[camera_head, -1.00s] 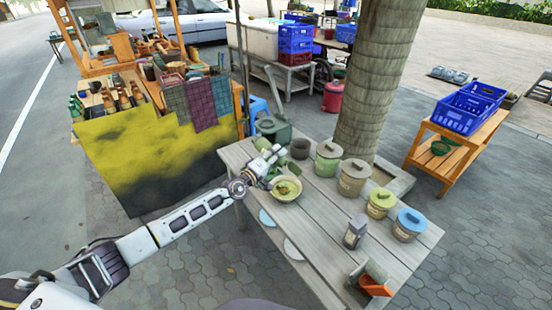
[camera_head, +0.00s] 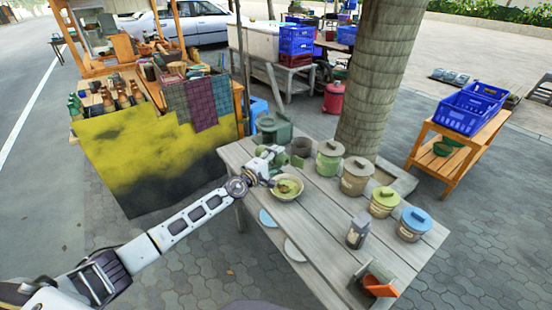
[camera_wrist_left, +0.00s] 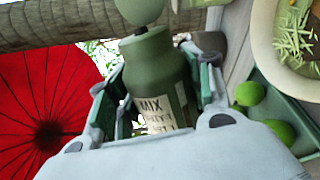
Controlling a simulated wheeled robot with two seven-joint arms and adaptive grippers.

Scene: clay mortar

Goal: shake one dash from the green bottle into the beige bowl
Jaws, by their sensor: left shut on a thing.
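My left gripper (camera_head: 278,160) is shut on the green bottle (camera_wrist_left: 157,80), which sits between its fingers in the left wrist view. The bottle has a pale label reading "MIX", a dark neck and a rounded green top cut by the frame edge. The tree trunk lies sideways in that view, so the bottle is tipped well off upright. The beige bowl (camera_head: 288,196) stands on the table just in front of and below the gripper, with green and brownish food inside. Its rim shows at the upper right of the wrist view (camera_wrist_left: 262,40). My right gripper is not in view.
The grey plank table (camera_head: 315,225) also bears several lidded jars, including a blue-lidded one (camera_head: 412,228), a dark shaker (camera_head: 358,232) and an orange scoop (camera_head: 378,285). A green pot (camera_head: 272,130) stands behind the gripper. A tree trunk (camera_head: 378,80) rises behind the table.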

